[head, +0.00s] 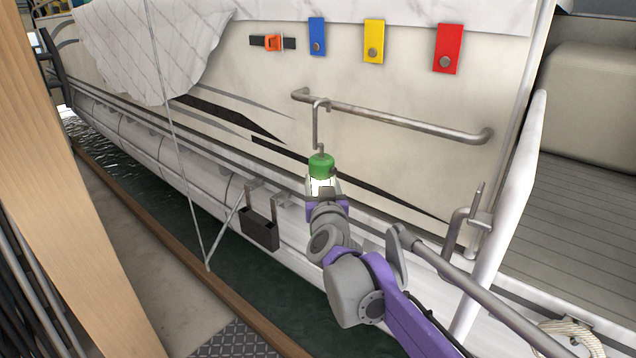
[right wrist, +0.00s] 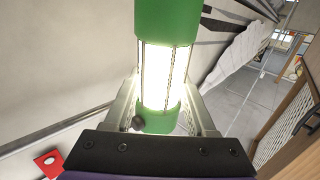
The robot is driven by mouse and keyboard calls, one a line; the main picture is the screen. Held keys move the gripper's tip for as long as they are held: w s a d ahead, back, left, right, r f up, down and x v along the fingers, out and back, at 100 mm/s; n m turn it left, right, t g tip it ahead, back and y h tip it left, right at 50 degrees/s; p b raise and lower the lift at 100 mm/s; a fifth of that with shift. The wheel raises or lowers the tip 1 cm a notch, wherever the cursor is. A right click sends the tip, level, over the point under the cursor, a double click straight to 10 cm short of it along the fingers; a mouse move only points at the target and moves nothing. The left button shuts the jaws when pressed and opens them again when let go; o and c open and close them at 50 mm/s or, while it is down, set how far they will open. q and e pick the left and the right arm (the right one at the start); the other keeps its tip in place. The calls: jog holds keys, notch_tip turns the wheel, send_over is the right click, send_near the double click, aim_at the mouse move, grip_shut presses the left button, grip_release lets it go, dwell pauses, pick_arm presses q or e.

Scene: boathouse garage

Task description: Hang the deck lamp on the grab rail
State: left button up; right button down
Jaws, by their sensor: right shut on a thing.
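The deck lamp (head: 321,166) has a green cap, a lit white body and a tall thin metal hook on top. It is upright in front of the boat's side. My right gripper (head: 323,190) is shut on its lower body. In the right wrist view the glowing lamp (right wrist: 166,75) stands between the two fingers of the gripper (right wrist: 163,100). The grab rail (head: 395,118) is a grey bar on the hull wall. The hook's curled top overlaps the rail near its left end; I cannot tell whether it rests over the bar. My left gripper is not in view.
Blue (head: 317,37), yellow (head: 374,42) and red (head: 447,49) tags and an orange buckle (head: 273,43) are on the wall above the rail. A white rail post (head: 505,215) stands at right. A dark box (head: 260,230) hangs below left of the lamp.

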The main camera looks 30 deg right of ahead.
jog(key=w+d+p, duration=0.2)
jog(key=d+p, duration=0.4)
jog(key=d, duration=0.3)
jog(key=shift+w+p, duration=0.3)
jog(key=shift+p, duration=0.05)
jog(key=shift+d, duration=0.1)
